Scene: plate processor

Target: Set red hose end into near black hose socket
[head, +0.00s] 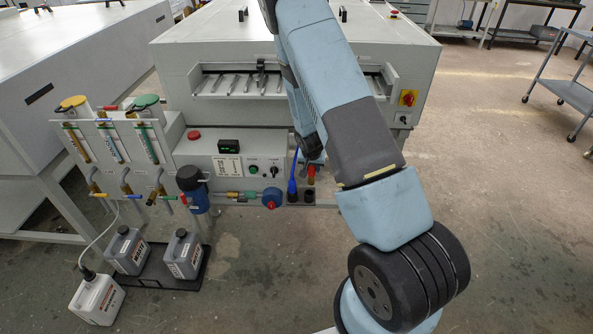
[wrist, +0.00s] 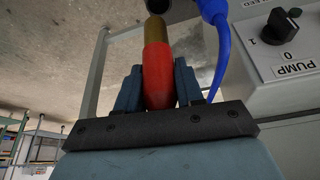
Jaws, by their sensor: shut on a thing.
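My gripper (wrist: 158,88) is shut on the red hose end (wrist: 158,75), with one blue-grey finger on each side. Its brass tip (wrist: 155,30) points away from the gripper, toward a dark round socket (wrist: 180,8) at the top edge of the wrist view. The tip meets or overlaps the socket's edge in the picture; I cannot tell whether it touches. In the head view the red hose end (head: 311,172) shows below my arm, above the right one of two black sockets (head: 309,196). The other black socket (head: 292,197) is at its left, below the blue hose.
The blue hose (wrist: 220,45) curves close by the right finger; it stands upright in the head view (head: 292,172). The control box with the pump knob (wrist: 283,26) is at the right. A blue round fitting with a red centre (head: 271,198) sits left of the sockets.

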